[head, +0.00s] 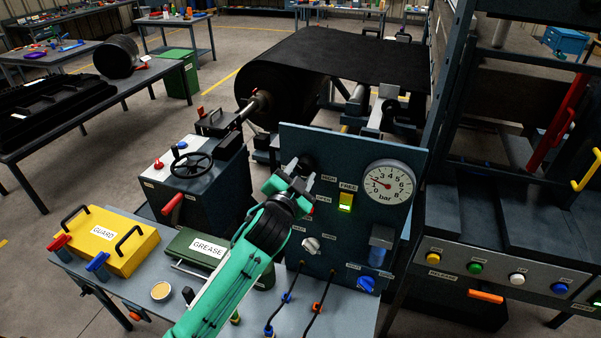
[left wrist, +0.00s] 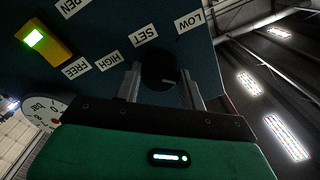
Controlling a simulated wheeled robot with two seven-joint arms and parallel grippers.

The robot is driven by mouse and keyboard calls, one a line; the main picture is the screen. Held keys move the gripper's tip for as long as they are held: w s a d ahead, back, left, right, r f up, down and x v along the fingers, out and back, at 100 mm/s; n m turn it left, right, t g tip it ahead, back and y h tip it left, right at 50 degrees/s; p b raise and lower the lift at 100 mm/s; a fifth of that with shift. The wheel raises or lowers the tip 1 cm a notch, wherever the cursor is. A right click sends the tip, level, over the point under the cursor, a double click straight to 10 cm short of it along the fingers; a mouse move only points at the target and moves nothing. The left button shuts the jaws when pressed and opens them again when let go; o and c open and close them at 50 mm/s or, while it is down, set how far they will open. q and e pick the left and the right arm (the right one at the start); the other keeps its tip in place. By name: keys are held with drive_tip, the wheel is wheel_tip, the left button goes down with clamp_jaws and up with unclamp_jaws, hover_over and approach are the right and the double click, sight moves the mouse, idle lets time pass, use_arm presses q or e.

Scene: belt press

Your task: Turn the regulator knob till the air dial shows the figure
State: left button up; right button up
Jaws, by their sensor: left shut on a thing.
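The regulator knob is black and round, high on the left of the blue panel (head: 330,228). In the left wrist view the knob (left wrist: 158,70) sits between the fingers of my left gripper (left wrist: 160,85), with SET, LOW and HIGH labels near it. My left gripper (head: 293,180) is shut on it, and hides part of it in the head view. The white air dial (head: 389,187), marked bar, is at the panel's upper right. Its small red needle points to the upper left, near the low figures; the exact reading is too small to tell. My right gripper is not in view.
A yellow unit with a lit green window (head: 345,201) is between knob and dial. Below are a pale knob (head: 311,245) and a blue knob (head: 366,285). A green GREASE box (head: 205,247) and yellow GUARD box (head: 105,238) stand left. A handwheel (head: 191,165) is behind.

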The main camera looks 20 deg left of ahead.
use_arm(q)
drive_tip(key=o, duration=1)
drive_tip(key=shift+c, duration=0.2)
drive_tip(key=shift+s+f, duration=0.1)
drive_tip(key=shift+s, duration=0.2)
drive_tip(key=s+b, duration=0.5)
drive_tip(key=s, duration=0.8)
drive_tip(key=shift+a, duration=0.25)
drive_tip(key=shift+s, duration=0.1)
